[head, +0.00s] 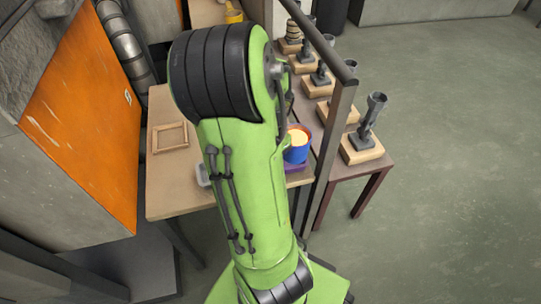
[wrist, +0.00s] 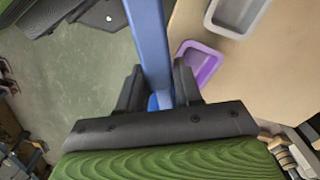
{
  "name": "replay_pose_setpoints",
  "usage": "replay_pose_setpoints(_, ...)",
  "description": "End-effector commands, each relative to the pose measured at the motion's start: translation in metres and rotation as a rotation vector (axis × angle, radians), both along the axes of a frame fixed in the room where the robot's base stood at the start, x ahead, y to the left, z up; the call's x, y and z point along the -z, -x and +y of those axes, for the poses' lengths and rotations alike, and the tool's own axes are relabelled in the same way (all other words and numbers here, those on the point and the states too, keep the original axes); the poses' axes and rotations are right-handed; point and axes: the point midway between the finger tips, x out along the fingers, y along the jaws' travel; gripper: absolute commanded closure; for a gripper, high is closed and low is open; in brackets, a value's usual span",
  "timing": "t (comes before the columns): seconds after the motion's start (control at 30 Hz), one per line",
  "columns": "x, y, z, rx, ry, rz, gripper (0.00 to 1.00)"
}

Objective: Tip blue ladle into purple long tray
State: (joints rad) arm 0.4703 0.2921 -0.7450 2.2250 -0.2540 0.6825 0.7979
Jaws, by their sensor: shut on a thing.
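My gripper (wrist: 158,82) is shut on the blue handle of the blue ladle (wrist: 149,40) in the wrist view. In the head view my arm hides the gripper. There the blue ladle's bowl (head: 298,154) shows just right of my arm, with pale cream contents and a reddish patch on its side. The bowl looks upright. The purple long tray (head: 297,168) is partly visible below the bowl in the head view; I cannot tell the gap between them. In the wrist view the purple tray (wrist: 207,68) lies on the table, right of the handle.
A grey tray (wrist: 239,35) lies beside the purple one. A wooden frame (head: 170,137) lies on the light table (head: 160,200). A dark post (head: 334,135) stands close right of the bowl. Several metal pieces on wooden blocks (head: 362,148) stand on the right table.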

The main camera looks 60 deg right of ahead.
Motion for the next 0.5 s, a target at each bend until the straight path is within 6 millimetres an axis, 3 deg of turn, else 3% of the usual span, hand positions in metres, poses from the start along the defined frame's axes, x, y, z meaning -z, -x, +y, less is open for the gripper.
replay_pose_setpoints(0.5,0.027,0.0,0.0,-0.001,0.001,0.0,1.0)
